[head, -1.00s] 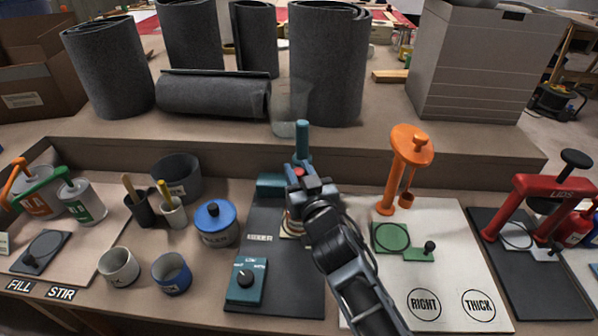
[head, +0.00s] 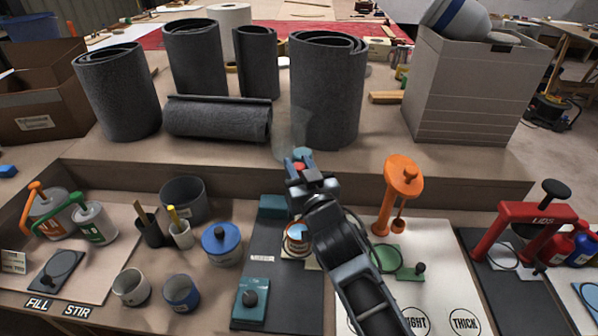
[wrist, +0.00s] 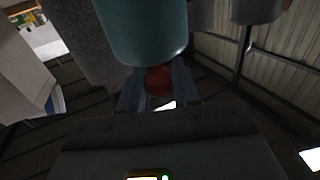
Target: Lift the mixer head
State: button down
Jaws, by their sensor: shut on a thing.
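The mixer stands on a dark mat (head: 275,265) left of centre in the head view, with its teal rear base block (head: 272,207) visible. Only a small piece of the teal mixer head (head: 302,154) shows behind my gripper (head: 299,168). In the wrist view the teal head (wrist: 142,30) is large and close. Its red knob (wrist: 158,80) sits between my gripper's fingers (wrist: 158,92), which are shut on it. A cup (head: 297,240) with orange and blue inside stands below my gripper. My arm hides much of the mixer.
A teal control box with a dial (head: 250,303) is in front. A blue-lidded pot (head: 221,244) stands left. An orange stand (head: 398,190) rises to the right, near a red press (head: 515,232). Grey rolls (head: 325,95) stand on the shelf behind.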

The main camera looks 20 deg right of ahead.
jog(key=shift+w+r, duration=0.1)
jog(key=shift+r, duration=0.6)
jog(key=c, duration=1)
grip_release()
jog(key=shift+r, duration=0.1)
jog(key=shift+o, duration=0.5)
jog(key=shift+f, duration=0.25)
jog(key=shift+f, duration=0.1)
jog(key=shift+s, duration=0.5)
jog(key=s+b, duration=0.1)
jog(key=s, duration=0.6)
jog(key=shift+d, duration=0.2)
